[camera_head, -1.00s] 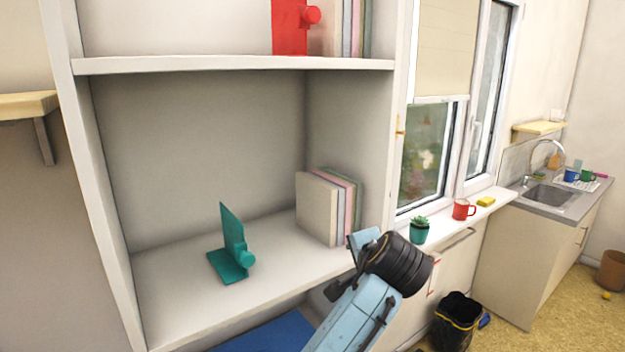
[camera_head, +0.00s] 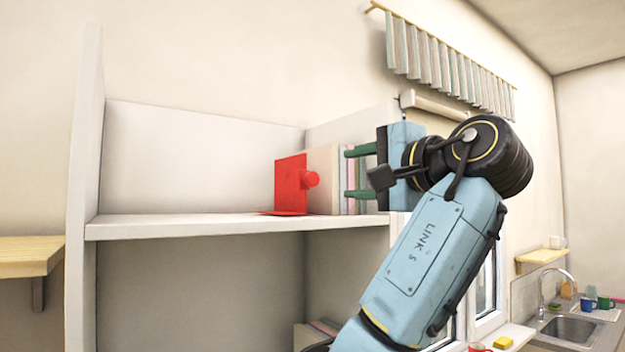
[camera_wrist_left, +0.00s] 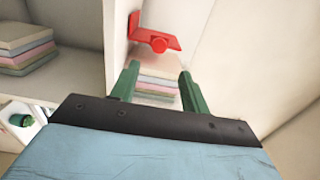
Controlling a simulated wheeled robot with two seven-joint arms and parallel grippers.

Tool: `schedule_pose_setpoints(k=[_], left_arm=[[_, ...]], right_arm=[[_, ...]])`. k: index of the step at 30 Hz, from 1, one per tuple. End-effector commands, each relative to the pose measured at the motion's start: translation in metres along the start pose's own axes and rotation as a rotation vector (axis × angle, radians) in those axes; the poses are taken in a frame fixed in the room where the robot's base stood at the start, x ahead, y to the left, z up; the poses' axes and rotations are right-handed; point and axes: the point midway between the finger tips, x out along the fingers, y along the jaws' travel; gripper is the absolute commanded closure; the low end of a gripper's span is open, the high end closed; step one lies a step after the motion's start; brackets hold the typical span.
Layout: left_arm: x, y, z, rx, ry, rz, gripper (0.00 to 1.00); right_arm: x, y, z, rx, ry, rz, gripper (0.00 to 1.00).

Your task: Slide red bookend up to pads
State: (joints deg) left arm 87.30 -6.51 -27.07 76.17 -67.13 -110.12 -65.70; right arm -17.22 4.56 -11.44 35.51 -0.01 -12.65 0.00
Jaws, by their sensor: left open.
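The red bookend (camera_head: 290,186), with a round knob, stands upright on the upper shelf. It also shows at the top of the left wrist view (camera_wrist_left: 160,42). The upright pads (camera_head: 322,178), beige, pink and greenish, stand just right of it; I cannot tell whether they touch it. They also show in the left wrist view (camera_wrist_left: 158,78). My left gripper (camera_head: 350,173) is open, its green fingers one above the other, pointing left at the pads' right end. In the left wrist view (camera_wrist_left: 158,84) the pads show between the fingertips, with the bookend beyond. My right gripper is not in view.
The upper shelf board (camera_head: 190,226) is bare left of the bookend. A side wall (camera_head: 86,130) closes the left end. More pads (camera_wrist_left: 24,46) stand on the lower shelf. A window and sink (camera_head: 570,328) lie to the right.

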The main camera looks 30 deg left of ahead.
Motion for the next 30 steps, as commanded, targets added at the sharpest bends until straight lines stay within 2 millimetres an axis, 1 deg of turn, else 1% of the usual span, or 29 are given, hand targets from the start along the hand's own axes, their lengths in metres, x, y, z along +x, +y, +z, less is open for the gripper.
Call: schedule_pose_setpoints(k=[5,9,15,18,21,30], left_arm=[[0.034,-0.002,0.000,0.001,-0.004,0.002,0.54],[0.065,-0.002,0.001,0.001,-0.003,0.002,0.54],[0.102,-0.001,0.001,0.000,-0.001,0.002,0.54],[0.114,-0.001,0.000,0.000,0.000,0.001,0.54],[0.121,0.000,-0.001,-0.001,0.001,0.002,0.54],[0.125,0.001,-0.001,-0.001,0.002,0.001,0.54]], right_arm=[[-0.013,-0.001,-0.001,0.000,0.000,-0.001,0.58],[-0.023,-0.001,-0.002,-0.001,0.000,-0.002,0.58],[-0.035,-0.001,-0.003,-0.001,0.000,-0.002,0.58],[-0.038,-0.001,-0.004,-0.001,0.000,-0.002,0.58],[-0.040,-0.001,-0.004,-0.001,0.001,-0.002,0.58],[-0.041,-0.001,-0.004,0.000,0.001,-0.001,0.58]])
